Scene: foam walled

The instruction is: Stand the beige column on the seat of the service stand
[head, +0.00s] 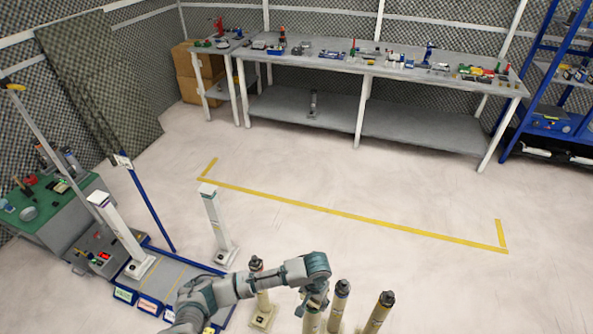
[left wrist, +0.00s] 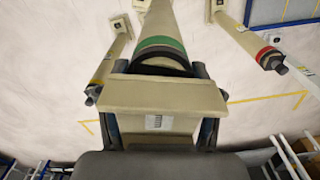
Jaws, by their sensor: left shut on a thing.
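My left gripper (head: 314,298) is at the bottom centre of the head view. In the left wrist view its two dark fingers (left wrist: 158,122) are shut on the beige column (left wrist: 161,18), at its beige block with a small label. A green band and dark ring circle the column beyond that block. In the head view the column (head: 312,320) shows below the gripper, and its foot is cut off by the frame. A low blue-edged platform (head: 190,268), which looks like the service stand, lies to the left; I cannot make out its seat. My right gripper is out of view.
Other beige columns with dark tops stand close by: one left of the gripper (head: 263,300), two to its right (head: 337,310) (head: 376,315). Two white posts (head: 122,235) (head: 214,222) rise near the platform. Open floor with yellow tape (head: 340,217) lies beyond.

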